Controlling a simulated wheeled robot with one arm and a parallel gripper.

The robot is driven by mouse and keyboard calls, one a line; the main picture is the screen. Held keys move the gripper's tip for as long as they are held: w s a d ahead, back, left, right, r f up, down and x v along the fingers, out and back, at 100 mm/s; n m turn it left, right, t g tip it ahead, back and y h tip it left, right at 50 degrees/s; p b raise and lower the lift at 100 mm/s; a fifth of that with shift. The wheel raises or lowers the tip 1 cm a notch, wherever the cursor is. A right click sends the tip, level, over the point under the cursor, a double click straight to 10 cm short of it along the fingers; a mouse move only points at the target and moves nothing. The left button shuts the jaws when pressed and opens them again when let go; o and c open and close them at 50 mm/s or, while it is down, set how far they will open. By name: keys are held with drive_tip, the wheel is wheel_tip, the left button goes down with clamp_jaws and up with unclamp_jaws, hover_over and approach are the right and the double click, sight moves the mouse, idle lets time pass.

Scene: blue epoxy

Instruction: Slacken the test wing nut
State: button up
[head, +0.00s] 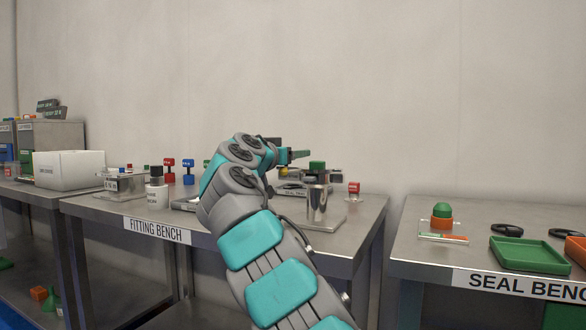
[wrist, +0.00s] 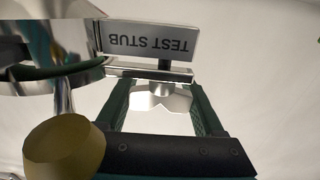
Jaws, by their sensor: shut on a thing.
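The pale metal wing nut (wrist: 158,103) is between the two dark green fingers of my gripper (wrist: 160,112) in the wrist view. It sits on a short stem below a plate labelled TEST STUB (wrist: 150,40), which reads upside down there. My gripper is shut on the wing nut. In the head view my gripper (head: 296,155) is over the back of the fitting bench (head: 340,235), pointing right. I cannot make out the wing nut in that view.
A shiny metal cylinder (head: 317,203) and a red-topped piece (head: 353,190) stand near my arm. A white bottle (head: 157,195) stands further left. The seal bench (head: 415,250) is to the right, across a gap. An olive-yellow rounded thing (wrist: 63,147) is close in the wrist view.

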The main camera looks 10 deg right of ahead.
idle(0.3)
drive_tip(key=o, duration=1.4)
drive_tip(key=shift+a, duration=0.15)
drive_tip(key=shift+b+v, duration=0.9)
drive_tip(key=shift+v, duration=2.9)
drive_tip(key=shift+s, duration=0.1)
